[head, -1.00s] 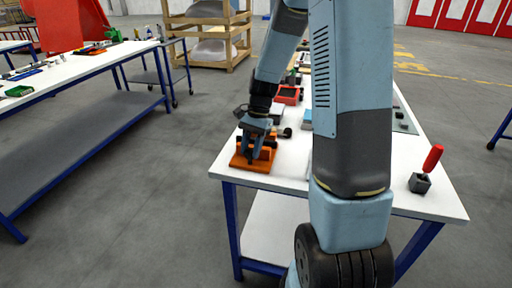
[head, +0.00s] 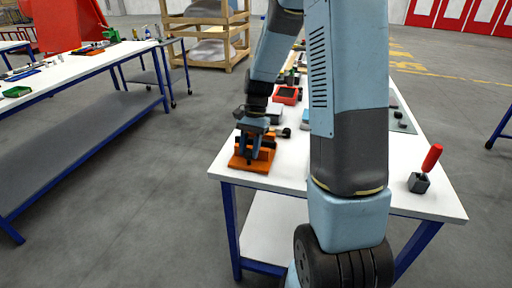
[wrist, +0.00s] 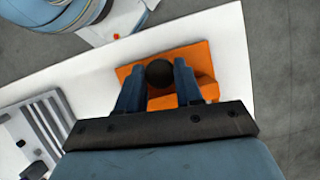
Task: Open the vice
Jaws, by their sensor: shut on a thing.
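The orange vice (head: 240,163) sits on the near left corner of the white table. It also shows in the wrist view (wrist: 200,60), under my fingers. My gripper (head: 256,153) points down over the vice. In the wrist view my gripper (wrist: 160,75) has its two blue fingers on either side of a round dark knob (wrist: 159,72) at the vice, and is shut on it. The fingers and palm hide part of the vice, and I cannot tell how far its jaws are apart.
The white table (head: 440,203) also holds a red-handled tool in a dark block (head: 420,181) at the right and a red box (head: 287,95) behind the vice. The table's edge is close to the vice. Another white workbench (head: 75,68) stands at the left across open floor.

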